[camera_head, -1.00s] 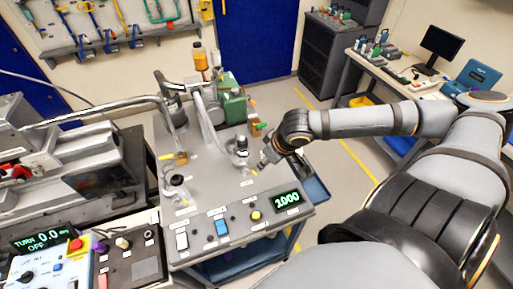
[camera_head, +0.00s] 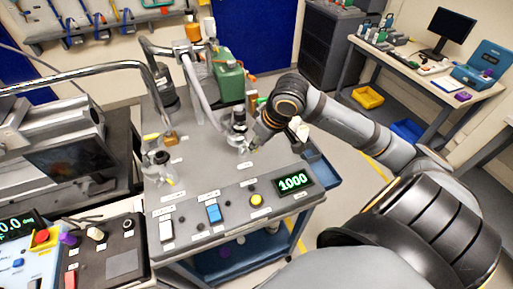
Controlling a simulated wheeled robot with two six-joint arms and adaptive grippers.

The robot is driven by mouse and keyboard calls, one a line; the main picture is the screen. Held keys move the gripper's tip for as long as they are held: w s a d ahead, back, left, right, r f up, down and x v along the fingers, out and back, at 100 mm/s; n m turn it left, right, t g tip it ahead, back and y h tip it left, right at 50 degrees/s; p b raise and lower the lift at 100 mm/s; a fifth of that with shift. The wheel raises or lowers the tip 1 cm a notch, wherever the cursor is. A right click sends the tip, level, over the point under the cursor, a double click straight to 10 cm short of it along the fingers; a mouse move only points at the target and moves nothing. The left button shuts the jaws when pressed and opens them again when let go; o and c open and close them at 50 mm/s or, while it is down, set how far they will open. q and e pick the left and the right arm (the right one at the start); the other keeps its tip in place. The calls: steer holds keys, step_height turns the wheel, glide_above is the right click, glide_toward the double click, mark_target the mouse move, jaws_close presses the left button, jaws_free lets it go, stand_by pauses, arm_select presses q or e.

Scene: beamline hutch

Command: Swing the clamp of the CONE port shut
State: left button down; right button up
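A grey panel cart (camera_head: 200,185) stands in front of me with two metal ports on its top. One port (camera_head: 238,128) with a dark cap is at the right of the panel, and another port (camera_head: 161,164) is at the left front. The small labels are too small to read, so I cannot tell which is the CONE port. My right gripper (camera_head: 252,143) is low beside the right-hand port, on its right side. Its fingers are small and partly hidden by the wrist, so their opening and any contact with the clamp are unclear. My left gripper is not in view.
Metal pipes and a green unit (camera_head: 227,75) stand at the back. A control box (camera_head: 118,245) is at lower left.

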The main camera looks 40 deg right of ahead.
steer(key=shift+w+f, duration=0.25)
steer(key=shift+f, duration=0.4)
jaws_close()
